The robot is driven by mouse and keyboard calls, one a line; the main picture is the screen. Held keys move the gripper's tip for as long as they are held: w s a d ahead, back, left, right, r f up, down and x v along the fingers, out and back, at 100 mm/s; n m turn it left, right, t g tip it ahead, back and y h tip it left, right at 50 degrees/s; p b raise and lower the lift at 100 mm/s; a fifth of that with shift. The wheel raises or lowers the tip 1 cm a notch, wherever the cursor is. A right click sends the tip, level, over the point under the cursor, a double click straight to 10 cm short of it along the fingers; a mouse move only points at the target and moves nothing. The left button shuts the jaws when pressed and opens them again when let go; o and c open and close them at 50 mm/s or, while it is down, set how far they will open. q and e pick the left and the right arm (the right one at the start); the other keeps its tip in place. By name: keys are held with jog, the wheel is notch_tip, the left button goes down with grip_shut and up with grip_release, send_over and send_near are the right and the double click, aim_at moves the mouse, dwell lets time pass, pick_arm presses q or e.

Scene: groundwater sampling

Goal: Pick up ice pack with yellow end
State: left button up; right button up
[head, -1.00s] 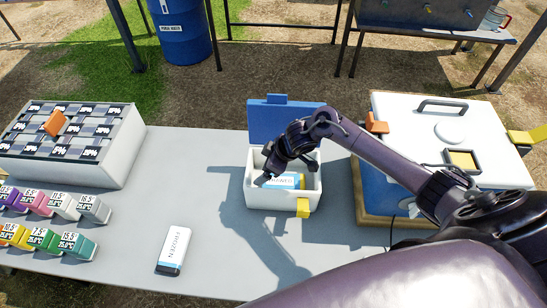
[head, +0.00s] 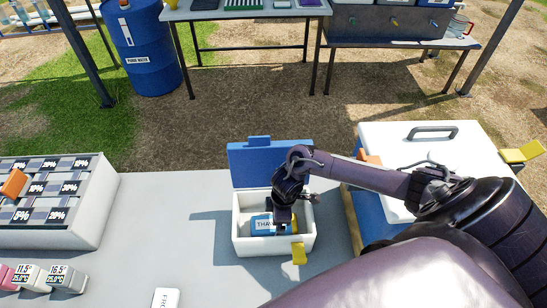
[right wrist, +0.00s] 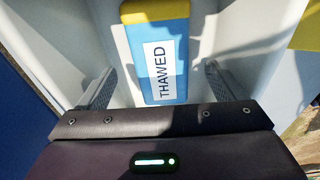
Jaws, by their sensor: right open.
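The ice pack (head: 261,224) is blue with a yellow end and lies in a small open white box (head: 246,245). In the right wrist view the ice pack (right wrist: 151,55) shows a white label reading THAWED, with its yellow end at the top. My right gripper (right wrist: 157,88) is open and reaches into the box. Its fingers stand on either side of the pack, with gaps to both. In the head view my right gripper (head: 282,218) hides part of the pack. My left gripper is not in view.
The box's blue lid (head: 268,165) stands open at the back, and a yellow latch (head: 299,253) is at its front. A white pack (head: 165,299) lies on the grey table (head: 150,205). A large white-lidded cooler (head: 390,145) stands on the right, a sample rack (head: 85,220) on the left.

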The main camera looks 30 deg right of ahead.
jog(key=f, duration=0.2)
jog(key=a+f, duration=0.1)
jog(key=f, duration=0.1)
jog(key=shift+w, duration=0.2)
jog(key=c, duration=1.3)
jog(key=shift+o, duration=0.2)
jog(key=shift+d, duration=0.1)
